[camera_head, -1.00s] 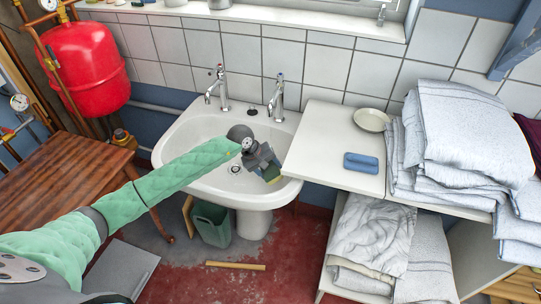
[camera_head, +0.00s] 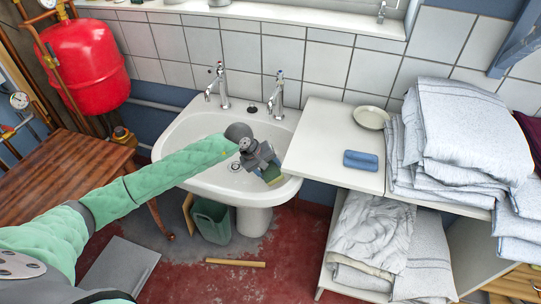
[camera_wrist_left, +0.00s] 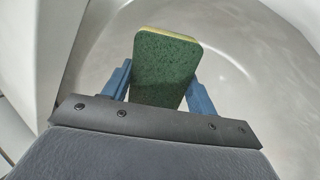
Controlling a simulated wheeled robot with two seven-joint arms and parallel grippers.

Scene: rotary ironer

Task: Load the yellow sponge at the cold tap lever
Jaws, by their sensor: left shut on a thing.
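The sponge (camera_wrist_left: 165,65) shows a green scouring face and a thin yellow edge in the left wrist view. My left gripper (camera_head: 268,167) is shut on it, with a blue finger at each side. In the head view the sponge (camera_head: 273,177) hangs low over the right front of the white basin (camera_head: 203,180), partly hidden by the gripper. Two chrome taps stand at the basin's back, a left tap (camera_head: 218,87) and a right tap (camera_head: 277,97). My right gripper is not in view.
A white worktop (camera_head: 323,145) adjoins the basin's right side, with a blue sponge-like block (camera_head: 361,160), a dish (camera_head: 371,117) and folded towels (camera_head: 465,130). A tiled wall (camera_head: 250,55) stands behind the taps. A wooden table (camera_head: 65,175) is at left.

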